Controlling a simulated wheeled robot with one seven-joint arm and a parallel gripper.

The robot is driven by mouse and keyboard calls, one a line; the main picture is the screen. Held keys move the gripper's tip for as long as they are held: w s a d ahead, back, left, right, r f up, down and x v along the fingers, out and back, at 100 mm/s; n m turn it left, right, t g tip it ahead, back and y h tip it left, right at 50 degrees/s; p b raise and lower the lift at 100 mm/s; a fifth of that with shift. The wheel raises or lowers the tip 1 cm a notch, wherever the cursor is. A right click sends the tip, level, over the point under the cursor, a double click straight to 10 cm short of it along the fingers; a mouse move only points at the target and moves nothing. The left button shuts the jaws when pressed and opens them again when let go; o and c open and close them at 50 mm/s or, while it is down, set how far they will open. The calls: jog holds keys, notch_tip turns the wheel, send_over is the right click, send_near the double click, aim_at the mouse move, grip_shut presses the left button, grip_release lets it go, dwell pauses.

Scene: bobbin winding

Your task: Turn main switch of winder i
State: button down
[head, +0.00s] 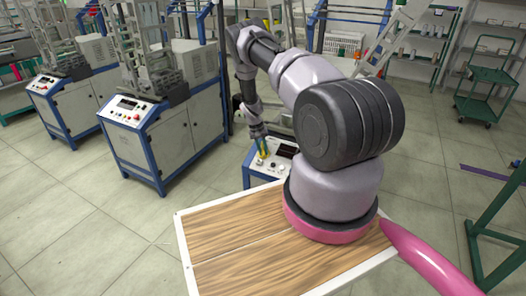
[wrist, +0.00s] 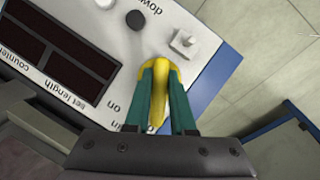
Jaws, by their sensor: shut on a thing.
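The main switch (wrist: 158,88) is a yellow knob at the edge of the winder's white control panel (wrist: 95,20) in the wrist view. The printed words "on" and part of "main" show to the left of it. My gripper (wrist: 163,85) has green fingers, one on each side of the yellow knob, and is shut on it. The fingers hide its sides, so its exact angle is hard to tell. In the head view my gripper (head: 262,153) reaches down to the panel (head: 283,168) of the winder behind my arm. Most of that winder is hidden.
The panel has dark displays (wrist: 60,45), a dark round knob (wrist: 135,20) and a pale square switch (wrist: 183,42) close to my fingers. Two similar winders (head: 165,135) (head: 75,98) stand to the left. A green cart (head: 490,90) stands at the right. The tiled floor in front is clear.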

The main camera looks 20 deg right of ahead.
dwell(0.4)
jog(key=c, duration=0.8)
grip_release()
jog(key=shift+o, duration=0.2)
jog(key=v, duration=1.1)
jog(key=shift+f, duration=0.1)
